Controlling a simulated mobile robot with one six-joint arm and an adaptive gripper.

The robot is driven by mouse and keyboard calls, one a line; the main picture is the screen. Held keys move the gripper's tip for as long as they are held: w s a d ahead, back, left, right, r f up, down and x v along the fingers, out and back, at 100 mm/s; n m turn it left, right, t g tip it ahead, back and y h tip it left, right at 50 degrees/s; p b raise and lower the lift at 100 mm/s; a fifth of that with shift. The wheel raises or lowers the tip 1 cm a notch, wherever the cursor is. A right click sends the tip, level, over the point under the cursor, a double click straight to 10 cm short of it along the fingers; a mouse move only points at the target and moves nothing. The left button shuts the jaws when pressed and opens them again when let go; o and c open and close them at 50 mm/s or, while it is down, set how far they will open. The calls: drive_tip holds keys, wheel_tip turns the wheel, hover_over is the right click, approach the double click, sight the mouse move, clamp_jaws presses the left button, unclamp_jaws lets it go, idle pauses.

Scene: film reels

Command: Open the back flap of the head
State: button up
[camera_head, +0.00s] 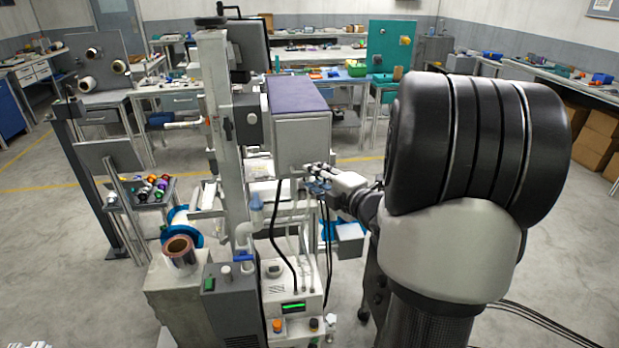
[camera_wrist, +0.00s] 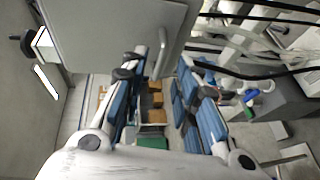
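The head is a grey box with a dark purple top (camera_head: 296,95), mounted on a tall column in the middle of the head view. Its flap looks like the flat grey panel (camera_wrist: 105,30) filling the upper left of the wrist view, flat against the box as far as I can see. A grey bar handle (camera_wrist: 177,35) stands along the panel's right edge. My gripper (camera_head: 318,178) is at the lower front edge of the head. In the wrist view its blue-padded fingers (camera_wrist: 170,65) are apart, with the handle's lower end between or just beyond the tips; contact is unclear.
Black cables (camera_head: 278,240) and pale hoses hang below the head, close to my gripper. A control box with a green display (camera_head: 293,307) stands beneath. A copper-coloured reel (camera_head: 179,251) sits at lower left. Open floor (camera_head: 575,215) lies to the right.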

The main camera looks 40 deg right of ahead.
sight(304, 151)
drive_tip(key=x, duration=0.3)
drive_tip(key=shift+w, duration=0.3)
drive_tip(key=shift+c, duration=0.5)
clamp_jaws()
